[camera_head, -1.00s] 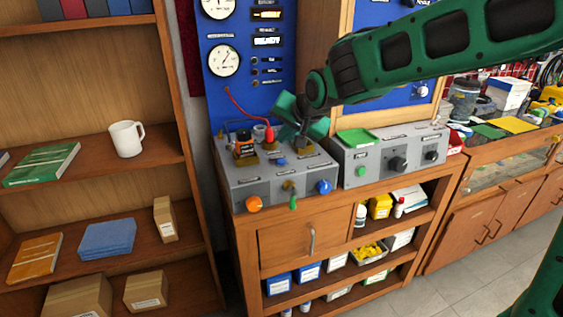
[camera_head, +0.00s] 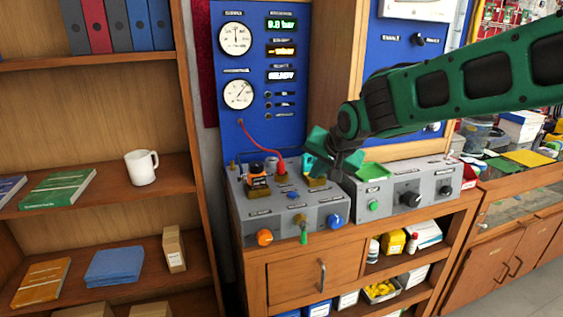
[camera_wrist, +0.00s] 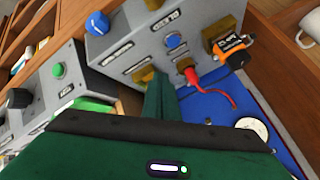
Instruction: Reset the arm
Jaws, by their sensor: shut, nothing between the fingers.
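My green arm reaches in from the right in the head view. My gripper (camera_head: 318,165) is over the right rear of the left grey control box (camera_head: 290,215), near a brass fitting on its top. In the wrist view the green fingers (camera_wrist: 160,95) are together with nothing between them, beside the brass fitting; I cannot tell whether they touch it. A red plug (camera_head: 281,168) with a red hose sits on the box, and an orange-and-black device (camera_head: 258,180) sits on the fitting to its left.
A second grey box (camera_head: 405,188) with a green button and black knob stands to the right. A shelf with a white mug (camera_head: 141,167) is at left.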

